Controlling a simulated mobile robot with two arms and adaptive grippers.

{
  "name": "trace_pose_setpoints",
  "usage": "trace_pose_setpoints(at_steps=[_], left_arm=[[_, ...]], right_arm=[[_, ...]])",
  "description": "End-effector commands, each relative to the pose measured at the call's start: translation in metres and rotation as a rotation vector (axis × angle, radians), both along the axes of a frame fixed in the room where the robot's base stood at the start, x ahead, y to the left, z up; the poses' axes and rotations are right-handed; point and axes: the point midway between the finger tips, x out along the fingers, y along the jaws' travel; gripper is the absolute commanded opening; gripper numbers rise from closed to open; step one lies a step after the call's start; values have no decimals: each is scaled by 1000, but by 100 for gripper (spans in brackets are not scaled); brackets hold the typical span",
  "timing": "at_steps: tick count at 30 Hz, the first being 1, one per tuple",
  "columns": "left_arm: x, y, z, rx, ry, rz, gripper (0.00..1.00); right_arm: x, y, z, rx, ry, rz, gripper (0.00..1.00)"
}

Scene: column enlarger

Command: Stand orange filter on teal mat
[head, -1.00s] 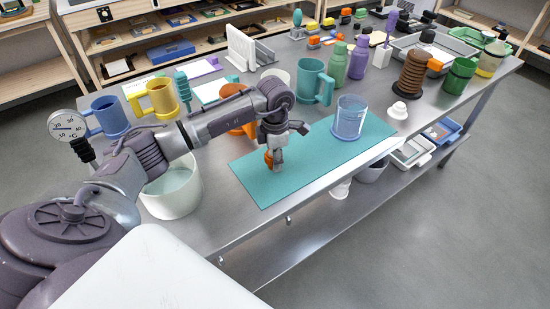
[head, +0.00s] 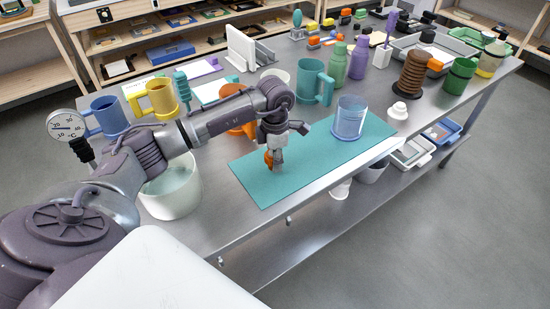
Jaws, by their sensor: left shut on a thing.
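The teal mat (head: 250,182) lies flat along the front edge of the metal table. My left gripper (head: 274,162) points down over the left part of the mat. It is shut on the small orange filter (head: 268,158), which shows at the fingertips and is partly hidden by them. The filter is at or just above the mat's surface; I cannot tell whether it touches. My right gripper is not in view.
A clear blue beaker (head: 350,118) stands on the mat's right part. A teal jug (head: 314,82) and an orange vessel (head: 232,120) stand behind the mat. A white bucket (head: 174,188) stands left of it. The mat between gripper and beaker is clear.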

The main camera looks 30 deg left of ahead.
Motion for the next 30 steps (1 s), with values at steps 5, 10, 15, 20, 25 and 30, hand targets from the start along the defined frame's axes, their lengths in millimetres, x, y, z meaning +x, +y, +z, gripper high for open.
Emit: trace_pose_setpoints(at_steps=[5, 10, 15, 20, 25, 30], left_arm=[[0, 0, -3, 0, 0, 0, 0], [0, 0, -5, 0, 0, 0, 0], [0, 0, -7, 0, 0, 0, 0], [0, 0, -8, 0, 0, 0, 0], [0, 0, -10, 0, 0, 0, 0], [0, 0, -11, 0, 0, 0, 0]], right_arm=[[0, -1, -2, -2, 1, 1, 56], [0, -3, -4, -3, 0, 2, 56], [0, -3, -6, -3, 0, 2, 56], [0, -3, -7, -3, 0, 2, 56], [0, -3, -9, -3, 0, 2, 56], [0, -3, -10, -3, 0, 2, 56]])
